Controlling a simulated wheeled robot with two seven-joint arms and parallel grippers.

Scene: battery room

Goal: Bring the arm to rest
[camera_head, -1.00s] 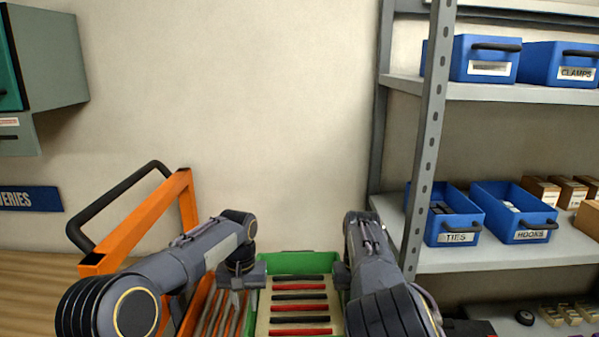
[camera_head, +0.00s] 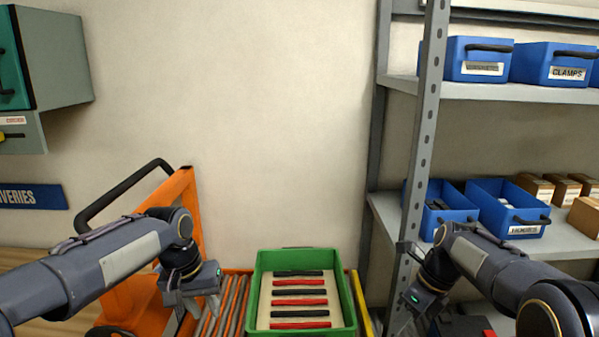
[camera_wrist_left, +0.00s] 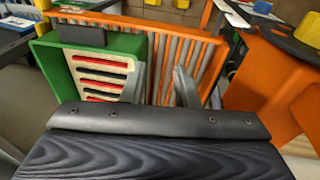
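A green crate (camera_head: 258,318) with red and black bars on a pale insert stands at the bottom middle of the head view. It also shows at the left of the left wrist view (camera_wrist_left: 52,72). My left gripper (camera_head: 190,305) is left of the crate, apart from it, above the rollers. Its two fingers (camera_wrist_left: 162,90) stand apart in the left wrist view with nothing between them. My right gripper (camera_head: 412,312) is right of the crate, in front of the shelf post, apart from the crate. Its fingers are too small and dark to read.
An orange frame with a black handle (camera_head: 125,190) stands left, beside rollers (camera_head: 228,305). A grey shelf (camera_head: 480,92) with blue bins (camera_head: 435,210) and cardboard boxes (camera_head: 585,215) is close to my right arm. The wall above the crate is clear.

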